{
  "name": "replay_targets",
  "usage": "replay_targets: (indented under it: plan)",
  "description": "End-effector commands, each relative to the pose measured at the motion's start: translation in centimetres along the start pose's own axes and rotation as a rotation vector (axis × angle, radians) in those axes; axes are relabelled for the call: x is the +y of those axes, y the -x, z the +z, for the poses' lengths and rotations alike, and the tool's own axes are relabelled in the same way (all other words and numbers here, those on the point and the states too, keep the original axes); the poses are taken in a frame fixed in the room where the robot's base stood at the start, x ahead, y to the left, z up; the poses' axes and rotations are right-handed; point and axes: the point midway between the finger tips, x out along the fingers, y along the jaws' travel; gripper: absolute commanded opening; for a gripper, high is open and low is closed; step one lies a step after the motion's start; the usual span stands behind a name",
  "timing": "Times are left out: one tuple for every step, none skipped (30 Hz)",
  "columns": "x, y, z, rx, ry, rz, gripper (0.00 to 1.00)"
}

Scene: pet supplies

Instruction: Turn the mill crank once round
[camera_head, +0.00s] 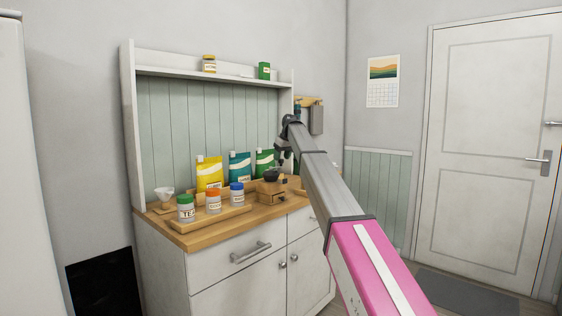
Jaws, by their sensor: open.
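The mill (270,196) is a small brown wooden box with a dark bowl-shaped top. It stands on the wooden counter (180,239) of the cabinet, right of the jars. My gripper (281,166) points down just above the mill's top, at the end of my arm. Its jaws are open, but they look small and dark here. The crank is not clearly distinguishable; it may be hidden by or blend with the gripper. I cannot tell whether the gripper touches the mill.
Several lidded jars stand on a wooden tray (208,222) left of the mill. Yellow (209,172), blue (240,168) and green (264,162) pouches stand behind. A white funnel (164,194) is at far left. A shelf (190,72) runs above.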

Motion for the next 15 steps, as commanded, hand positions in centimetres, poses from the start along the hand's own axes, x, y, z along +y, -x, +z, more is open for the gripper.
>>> replay_targets:
  plan:
    - [0.0,-0.8,0.0,-0.002,0.0,-0.001,0.56]
    - [0.0,-1.2,0.0,-0.002,0.0,-0.001,0.56]
    - [0.0,-1.6,0.0,-0.001,0.0,-0.001,0.56]
    - [0.0,-1.8,0.0,-0.001,0.0,0.0,0.56]
    - [0.0,-2.0,0.0,-0.001,0.0,0.0,0.56]
    - [0.0,-2.1,0.0,0.0,0.0,0.0,0.56]
    - [0.0,-2.2,0.0,0.0,0.0,0.0,0.56]
    - [0.0,-2.3,0.0,0.0,0.0,0.0,0.56]
    - [0.0,-2.3,0.0,0.0,0.0,0.0,0.56]
    - [0.0,-2.3,0.0,0.0,0.0,0.0,0.56]
    - [0.0,-2.3,0.0,0.0,0.0,0.0,0.56]
    - [0.0,-2.3,0.0,0.0,0.0,0.0,0.56]
    - [0.0,-2.3,0.0,0.0,0.0,0.0,0.56]
    - [0.0,-2.3,0.0,0.0,0.0,0.0,0.56]
    - [0.0,-2.3,0.0,0.0,0.0,0.0,0.43]
